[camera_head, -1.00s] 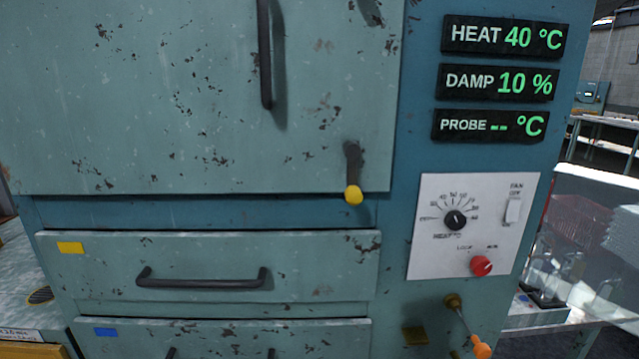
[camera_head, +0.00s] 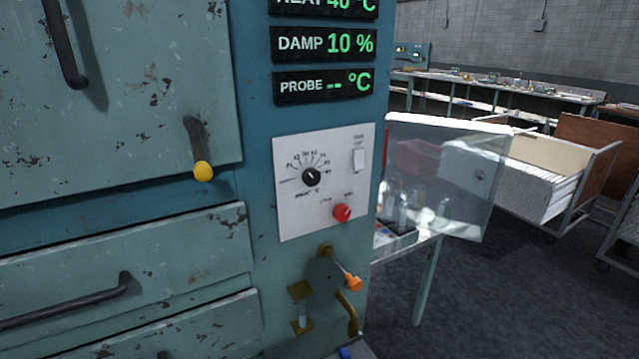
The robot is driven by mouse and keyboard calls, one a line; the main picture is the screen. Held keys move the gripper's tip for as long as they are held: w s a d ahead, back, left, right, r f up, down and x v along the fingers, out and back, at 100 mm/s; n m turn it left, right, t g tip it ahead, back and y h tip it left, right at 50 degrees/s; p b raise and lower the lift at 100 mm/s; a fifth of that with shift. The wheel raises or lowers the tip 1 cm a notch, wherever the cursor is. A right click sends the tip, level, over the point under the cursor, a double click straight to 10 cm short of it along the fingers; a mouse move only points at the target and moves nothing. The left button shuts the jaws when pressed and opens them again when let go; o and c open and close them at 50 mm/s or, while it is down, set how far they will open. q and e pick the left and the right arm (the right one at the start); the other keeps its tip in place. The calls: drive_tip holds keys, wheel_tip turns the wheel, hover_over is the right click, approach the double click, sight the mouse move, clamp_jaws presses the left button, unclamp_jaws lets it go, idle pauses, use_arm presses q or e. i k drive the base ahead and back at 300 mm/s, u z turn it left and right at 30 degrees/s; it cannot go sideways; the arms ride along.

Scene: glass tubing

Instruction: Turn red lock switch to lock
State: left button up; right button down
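The red lock switch (camera_head: 342,212) is a round red knob low on the white control panel (camera_head: 290,222) on the front of the blue-green cabinet. Small lettering sits above it, with one label at its upper left and one at its upper right. A pale pointer mark on the knob seems to face the upper right, but it is too small to be sure. A black heat dial (camera_head: 311,177) is above and left of it, and a white fan switch (camera_head: 359,160) is above it. Neither of my grippers shows in the head view.
A yellow-tipped lever (camera_head: 203,170) and a drawer handle (camera_head: 66,302) stick out at left. Below the panel are a brass fitting with an orange-tipped lever (camera_head: 352,282) and a bent brass pipe (camera_head: 348,312). A clear-sided case (camera_head: 460,175) stands at right. Open floor (camera_head: 480,300) lies at lower right.

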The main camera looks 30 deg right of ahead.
sight(341, 213)
drive_tip(key=z, duration=2.9)
drive_tip(key=i, duration=2.8)
drive_tip(key=u, duration=2.9)
